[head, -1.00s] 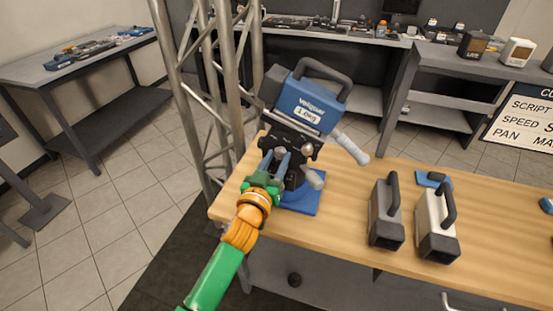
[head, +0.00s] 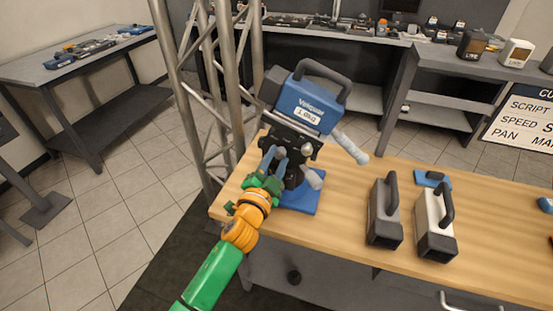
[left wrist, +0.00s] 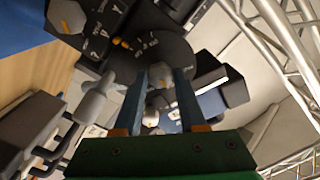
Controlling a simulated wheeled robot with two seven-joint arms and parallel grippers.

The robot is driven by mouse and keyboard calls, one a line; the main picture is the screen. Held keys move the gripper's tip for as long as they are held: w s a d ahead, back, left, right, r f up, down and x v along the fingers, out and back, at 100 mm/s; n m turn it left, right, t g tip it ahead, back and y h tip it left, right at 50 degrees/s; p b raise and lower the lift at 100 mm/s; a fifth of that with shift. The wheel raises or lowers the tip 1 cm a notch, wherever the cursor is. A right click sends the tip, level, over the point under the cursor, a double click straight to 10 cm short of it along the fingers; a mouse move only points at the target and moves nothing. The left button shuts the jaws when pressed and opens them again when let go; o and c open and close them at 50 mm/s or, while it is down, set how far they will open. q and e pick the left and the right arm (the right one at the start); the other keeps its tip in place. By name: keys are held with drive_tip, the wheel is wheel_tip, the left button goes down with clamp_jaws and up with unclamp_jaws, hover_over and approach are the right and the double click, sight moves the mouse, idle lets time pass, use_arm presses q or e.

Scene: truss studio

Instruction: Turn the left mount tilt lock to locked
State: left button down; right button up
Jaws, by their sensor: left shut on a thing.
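The left mount (head: 290,142) is a black head on a blue base plate (head: 303,199) at the left end of the wooden table, carrying a blue camera body (head: 306,102) marked 1.0kg. My left gripper (head: 276,158), with blue-grey fingers, is at the mount's near left side. My right gripper is out of view.
A grey handle (head: 349,146) sticks out to the mount's right. A dark grey case (head: 384,212) and a white case (head: 434,225) stand on the wooden table (head: 340,235). A metal truss (head: 232,75) rises close behind and left of the mount.

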use_arm(q)
drive_tip(key=m, duration=0.4)
drive_tip(key=shift+m, duration=0.3)
drive_tip(key=shift+r, duration=0.1)
idle(0.5)
drive_tip(key=c, duration=0.7)
unclamp_jaws()
drive_tip(key=shift+c, duration=0.2)
drive_tip(key=shift+o, duration=1.4)
drive_tip(key=shift+w, duration=0.15)
drive_tip(key=v, duration=0.7)
drive_tip(key=shift+p, duration=0.35)
